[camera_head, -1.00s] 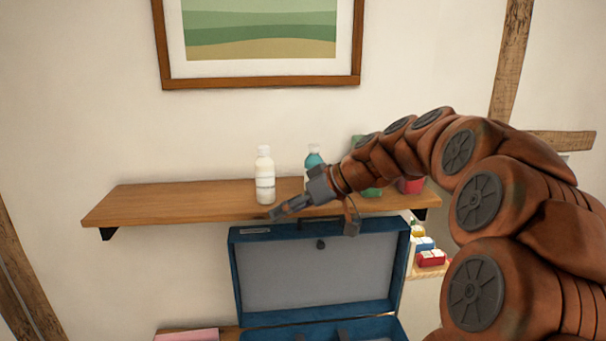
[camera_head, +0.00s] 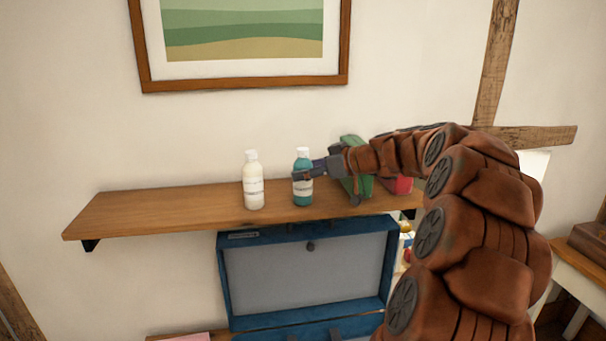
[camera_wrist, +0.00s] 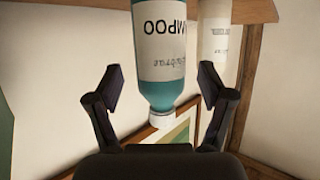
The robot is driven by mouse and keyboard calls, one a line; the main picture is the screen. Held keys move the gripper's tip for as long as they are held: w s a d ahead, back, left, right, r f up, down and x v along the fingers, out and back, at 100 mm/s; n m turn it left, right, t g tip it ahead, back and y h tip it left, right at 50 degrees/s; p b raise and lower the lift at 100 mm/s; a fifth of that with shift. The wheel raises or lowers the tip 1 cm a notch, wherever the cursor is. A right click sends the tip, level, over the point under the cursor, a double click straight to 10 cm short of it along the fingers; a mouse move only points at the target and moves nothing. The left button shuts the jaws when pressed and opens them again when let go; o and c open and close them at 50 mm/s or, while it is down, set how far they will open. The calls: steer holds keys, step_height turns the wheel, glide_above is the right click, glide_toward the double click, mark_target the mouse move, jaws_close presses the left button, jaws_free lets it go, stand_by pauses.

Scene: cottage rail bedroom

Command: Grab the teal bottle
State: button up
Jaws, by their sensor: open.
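The teal bottle (camera_head: 302,188) stands upright on the wooden wall shelf (camera_head: 150,207), with a white cap and a white label. In the wrist view the teal bottle (camera_wrist: 166,50) appears upside down, its label reading partly as shampoo. My gripper (camera_head: 306,174) is at the bottle's upper part, coming from the right. In the wrist view my gripper (camera_wrist: 165,85) has its two fingers apart, one on each side of the bottle, with gaps visible between fingers and bottle. The gripper is open and holds nothing.
A white bottle (camera_head: 253,181) stands on the shelf just left of the teal one; it also shows in the wrist view (camera_wrist: 214,45). A green object (camera_head: 354,182) and a red object (camera_head: 400,185) are behind my arm. An open blue suitcase (camera_head: 225,285) is below.

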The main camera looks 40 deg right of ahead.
steer(key=shift+x, duration=0.9)
steer(key=c, duration=1.5)
